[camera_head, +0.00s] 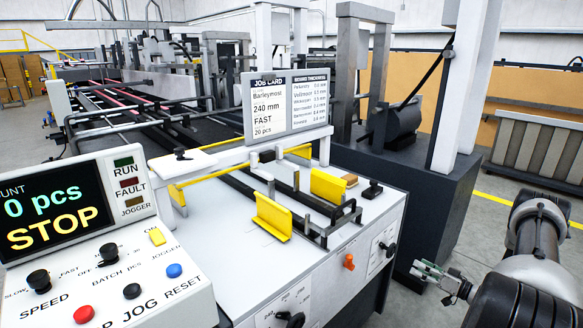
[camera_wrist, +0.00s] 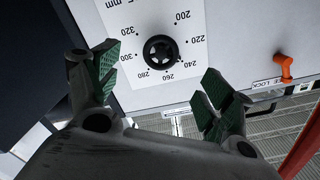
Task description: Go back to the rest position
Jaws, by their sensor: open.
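My gripper (camera_head: 441,276) is at the right in the head view, on the end of my arm, beside the machine's front corner and apart from it. In the wrist view its two green-padded fingers (camera_wrist: 158,88) stand wide apart with nothing between them. Past the fingers, the wrist view shows a black knob (camera_wrist: 161,52) on a white dial plate with numbers from 200 to 320. The same knob shows at the lower edge in the head view (camera_head: 291,319). The fingers do not appear to touch it.
The control panel (camera_head: 75,245) at left shows "0 pcs" and "STOP". Yellow guides (camera_head: 272,216) stand on the machine's white table. An orange lever (camera_head: 348,262) sticks out from the front, and shows in the wrist view (camera_wrist: 285,66). Grey floor lies open around my arm.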

